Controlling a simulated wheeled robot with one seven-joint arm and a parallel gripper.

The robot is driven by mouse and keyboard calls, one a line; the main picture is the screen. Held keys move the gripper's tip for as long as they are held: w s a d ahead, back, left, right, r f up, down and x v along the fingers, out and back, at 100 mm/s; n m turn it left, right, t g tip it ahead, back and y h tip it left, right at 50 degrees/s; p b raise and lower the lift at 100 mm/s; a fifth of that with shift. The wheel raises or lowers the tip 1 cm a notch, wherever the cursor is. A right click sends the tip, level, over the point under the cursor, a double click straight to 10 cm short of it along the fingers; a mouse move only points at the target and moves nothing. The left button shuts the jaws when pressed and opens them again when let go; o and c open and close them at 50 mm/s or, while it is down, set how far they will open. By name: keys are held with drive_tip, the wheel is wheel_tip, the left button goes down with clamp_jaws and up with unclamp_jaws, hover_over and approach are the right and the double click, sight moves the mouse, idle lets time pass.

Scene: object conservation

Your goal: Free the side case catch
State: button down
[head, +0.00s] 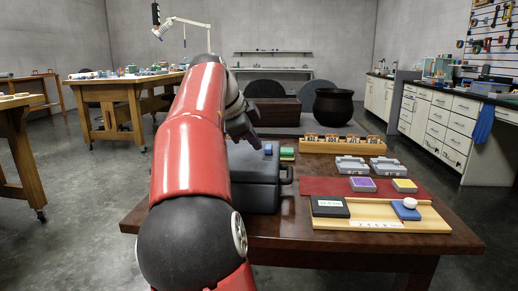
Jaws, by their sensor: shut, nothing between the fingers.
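A dark grey case (258,192) stands on the near left of the brown table, partly hidden behind my red arm. It has a handle on its right side. Its lid looks closed. I cannot make out a catch clearly; the case's left part is hidden by my arm. A small blue block (268,149) shows at the case's top, near the back; I cannot tell whether it rests on the case. My gripper (256,145) is shut and empty, pointing down above the case's back part. I cannot tell whether it touches the case.
A green and yellow block (287,153) lies right of the case. Behind are a wooden rack (341,145), a black pot (333,107) and a brown box (277,112). Grey trays (351,165) and a wooden tray (382,245) with items lie to the right. The table's front edge is bare.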

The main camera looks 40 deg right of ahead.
drive_tip(key=v, duration=0.5)
drive_tip(key=shift+p, duration=0.3)
drive_tip(key=s+a+f+n+t+y, duration=0.1)
drive_tip(key=f+n, duration=0.2)
drive_tip(key=s+a+f+n+t+y, duration=0.1)
drive_tip(key=a+f+n+y, duration=0.1)
drive_tip(key=f+n, duration=0.1)
drive_tip(key=s+a+f+n+y, duration=0.1)
drive_tip(key=f+n, duration=0.2)
drive_tip(key=f, duration=0.1)
drive_tip(key=shift+s+a+t, duration=0.25)
drive_tip(key=shift+s+t, duration=0.05)
drive_tip(key=shift+t, duration=0.1)
drive_tip(key=s+a+f+n+t+y, duration=0.1)
drive_tip(key=s+a+f+n, duration=0.6)
drive_tip(key=a, duration=0.4)
drive_tip(key=s+a+f+n+t+y, duration=0.1)
drive_tip(key=s+a+f+n+y, duration=0.1)
drive_tip(key=s+a+f+n, duration=0.5)
drive_tip(key=a+f+n, duration=0.2)
drive_tip(key=a+n, duration=0.1)
drive_tip(key=a, duration=0.2)
drive_tip(key=shift+f+n+t, duration=0.3)
drive_tip(key=shift+f, duration=0.05)
